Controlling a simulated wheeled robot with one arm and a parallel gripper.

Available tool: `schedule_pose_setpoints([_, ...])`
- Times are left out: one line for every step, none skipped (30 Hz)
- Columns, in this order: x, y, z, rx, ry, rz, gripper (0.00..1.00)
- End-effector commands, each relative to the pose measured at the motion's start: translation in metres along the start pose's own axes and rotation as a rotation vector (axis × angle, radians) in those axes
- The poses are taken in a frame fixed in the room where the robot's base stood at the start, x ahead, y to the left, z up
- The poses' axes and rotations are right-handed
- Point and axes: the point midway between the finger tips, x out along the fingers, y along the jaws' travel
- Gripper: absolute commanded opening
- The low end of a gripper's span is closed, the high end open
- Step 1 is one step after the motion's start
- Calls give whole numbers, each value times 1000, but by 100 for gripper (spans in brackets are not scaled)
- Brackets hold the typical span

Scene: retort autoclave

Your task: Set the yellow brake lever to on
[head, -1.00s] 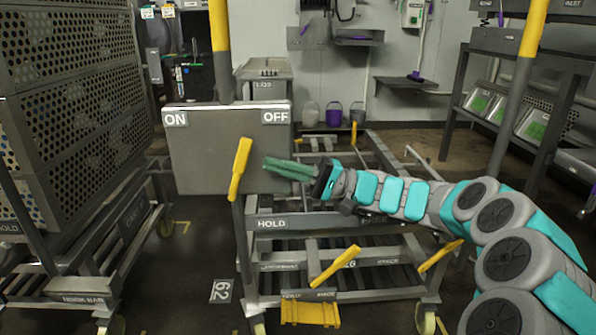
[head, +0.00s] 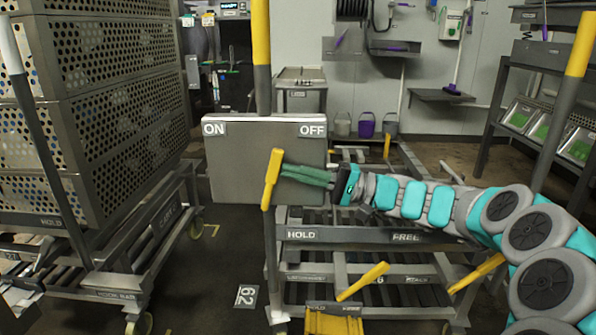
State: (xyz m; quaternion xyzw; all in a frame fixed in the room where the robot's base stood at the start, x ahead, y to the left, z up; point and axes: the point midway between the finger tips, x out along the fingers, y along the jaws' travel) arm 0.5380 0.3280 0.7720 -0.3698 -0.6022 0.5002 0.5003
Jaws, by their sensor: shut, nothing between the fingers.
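The yellow brake lever (head: 272,180) stands nearly upright, leaning slightly right at its top, in front of a grey panel (head: 232,165). The panel bears an ON label (head: 214,129) at its upper left and an OFF label (head: 312,131) at its upper right. The lever's handle lies below and between the two labels, near the panel's middle. My gripper (head: 284,172), with green fingers, is shut and empty on the OFF side of the lever. Its fingertips are at the handle's right edge; I cannot tell whether they touch. The lever's lower shaft runs down beside the cart.
A cart frame (head: 350,235) marked HOLD and FREE stands below my arm, with other yellow handles (head: 362,282) low on it. A rack of perforated crates (head: 100,130) stands at left. A yellow-topped post (head: 261,35) rises behind the panel.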

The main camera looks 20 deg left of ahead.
Motion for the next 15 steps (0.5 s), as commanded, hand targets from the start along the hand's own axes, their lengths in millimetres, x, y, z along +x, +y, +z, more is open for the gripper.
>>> schedule_pose_setpoints([4,-7,0,-5,0,28,0])
schedule_pose_setpoints([6,-8,0,-5,0,47,0])
schedule_pose_setpoints([8,-10,0,-6,0,77,0])
schedule_pose_setpoints([11,-11,0,-8,-1,100,0])
schedule_pose_setpoints([13,-13,0,-7,-1,124,0])
schedule_pose_setpoints([16,-14,0,-9,-2,157,0])
schedule_pose_setpoints([19,-16,0,-8,-2,183,0])
schedule_pose_setpoints([21,-16,1,-8,-3,212,0])
schedule_pose_setpoints([25,-17,1,-6,-3,250,0])
schedule_pose_setpoints([28,-17,1,-6,-3,279,0])
schedule_pose_setpoints([30,-18,0,-5,-1,307,0])
schedule_pose_setpoints([34,-18,0,-5,-1,346,0])
schedule_pose_setpoints([37,-18,0,-4,-1,375,0])
schedule_pose_setpoints([40,-18,0,-5,-1,404,0])
schedule_pose_setpoints([43,-18,0,-5,-1,440,0])
